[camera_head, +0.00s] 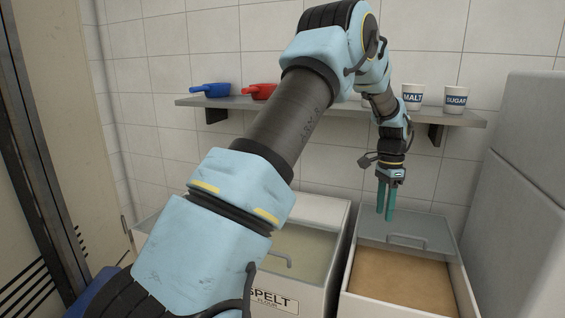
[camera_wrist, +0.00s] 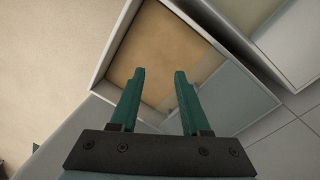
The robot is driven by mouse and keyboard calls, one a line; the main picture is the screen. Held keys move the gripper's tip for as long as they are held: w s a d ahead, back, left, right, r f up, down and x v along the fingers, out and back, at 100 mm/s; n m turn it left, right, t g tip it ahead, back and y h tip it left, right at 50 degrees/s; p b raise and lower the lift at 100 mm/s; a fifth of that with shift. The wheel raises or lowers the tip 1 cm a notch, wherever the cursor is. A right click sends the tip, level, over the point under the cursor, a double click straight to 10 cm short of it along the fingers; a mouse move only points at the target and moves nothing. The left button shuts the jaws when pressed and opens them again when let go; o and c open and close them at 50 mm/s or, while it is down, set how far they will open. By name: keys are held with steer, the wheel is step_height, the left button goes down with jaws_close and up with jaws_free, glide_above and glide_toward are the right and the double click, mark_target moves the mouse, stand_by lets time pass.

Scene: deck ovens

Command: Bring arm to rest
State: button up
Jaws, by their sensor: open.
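My arm reaches up from the bottom of the head view and bends down at the right. My gripper (camera_head: 386,215) points down with two green fingers, above the back part of the right-hand bin (camera_head: 455,292). In the wrist view my gripper (camera_wrist: 157,75) is open, with a clear gap between its fingers and nothing held. The bin (camera_wrist: 106,55) lies below the fingers, with a tan fill inside.
A SPELT bin (camera_head: 318,212) stands left of the right-hand bin, partly hidden by my arm. A wall shelf (camera_head: 330,106) holds a blue scoop (camera_head: 215,90), a red scoop (camera_head: 262,92), a MALT cup (camera_head: 412,97) and a SUGAR cup (camera_head: 456,99). A grey block (camera_head: 520,190) stands at the right.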

steer(key=s+a+r+n+t+p, duration=0.1)
steer(key=s+a+r+n, duration=0.2)
steer(key=a, duration=0.8)
steer(key=s+a+r+n, duration=0.1)
steer(key=a+r+n, duration=0.3)
steer(key=a, duration=0.6)
steer(key=s+a+n+t+p, duration=0.1)
steer(key=s+a+n, duration=0.7)
steer(key=s+a, duration=0.5)
steer(key=shift+a+f+t, duration=0.2)
steer(key=shift+a+t, duration=0.2)
steer(key=shift+a, duration=0.1)
steer(key=shift+w, duration=0.1)
